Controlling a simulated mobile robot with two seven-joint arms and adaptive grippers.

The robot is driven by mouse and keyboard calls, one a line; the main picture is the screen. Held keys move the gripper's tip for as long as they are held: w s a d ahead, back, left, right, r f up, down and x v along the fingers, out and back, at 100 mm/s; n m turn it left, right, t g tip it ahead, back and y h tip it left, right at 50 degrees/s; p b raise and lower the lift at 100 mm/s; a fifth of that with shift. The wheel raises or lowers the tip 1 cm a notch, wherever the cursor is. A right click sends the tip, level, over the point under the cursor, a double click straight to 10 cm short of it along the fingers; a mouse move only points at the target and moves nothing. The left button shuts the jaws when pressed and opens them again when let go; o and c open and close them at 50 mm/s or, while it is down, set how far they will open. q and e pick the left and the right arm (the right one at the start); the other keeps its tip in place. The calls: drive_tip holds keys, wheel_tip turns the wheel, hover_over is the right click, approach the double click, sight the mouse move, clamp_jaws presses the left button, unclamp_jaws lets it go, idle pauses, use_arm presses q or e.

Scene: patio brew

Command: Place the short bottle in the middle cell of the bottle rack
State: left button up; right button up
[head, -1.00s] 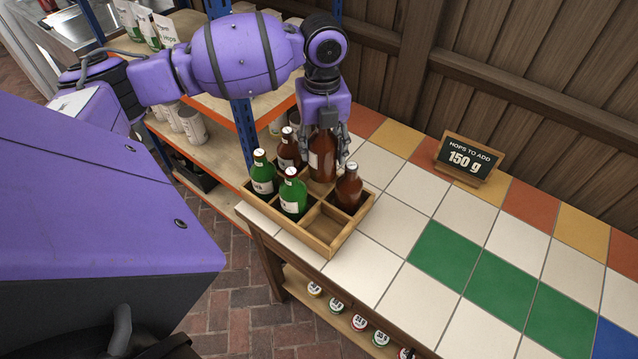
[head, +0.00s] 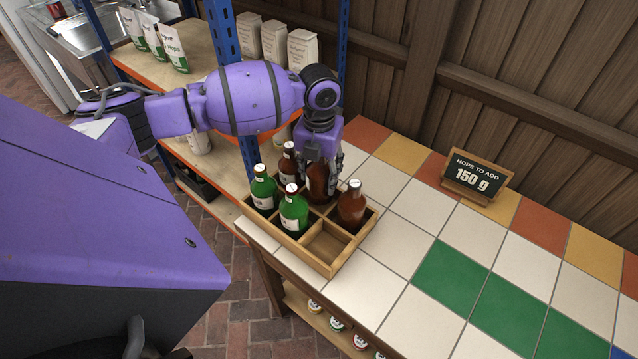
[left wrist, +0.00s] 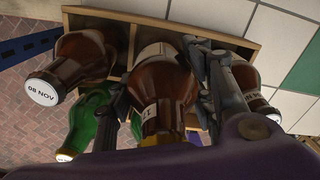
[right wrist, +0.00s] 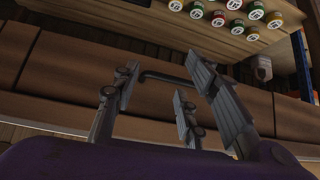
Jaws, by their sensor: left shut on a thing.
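The bottle rack (head: 333,263) is a wooden crate with cells, at the near left end of the tiled counter. My left gripper (head: 321,172) is shut on a brown bottle (head: 318,187), which also fills the middle of the left wrist view (left wrist: 163,85). The held bottle is upright, its lower part down among the other bottles in the rack's middle region. Its base is hidden, so I cannot tell whether it touches the cell floor. My right gripper (right wrist: 160,95) has its fingers apart and empty, in the right wrist view only.
Two green bottles (head: 293,210) and two brown bottles (head: 351,207) stand in cells around the held one. The front cell (head: 326,243) is empty. A sign (head: 474,177) stands on the counter. A blue shelf post (head: 231,80) rises behind my left arm.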

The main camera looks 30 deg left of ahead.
sight(319, 185)
use_arm(q)
drive_tip(key=shift+f, duration=1.9)
drive_tip(key=shift+f, duration=0.1)
drive_tip(key=o, duration=1.4)
drive_tip(key=shift+f, duration=0.1)
wheel_tip(319, 185, up, 12)
drive_tip(key=shift+s+r, duration=0.1)
drive_tip(key=shift+r, duration=0.05)
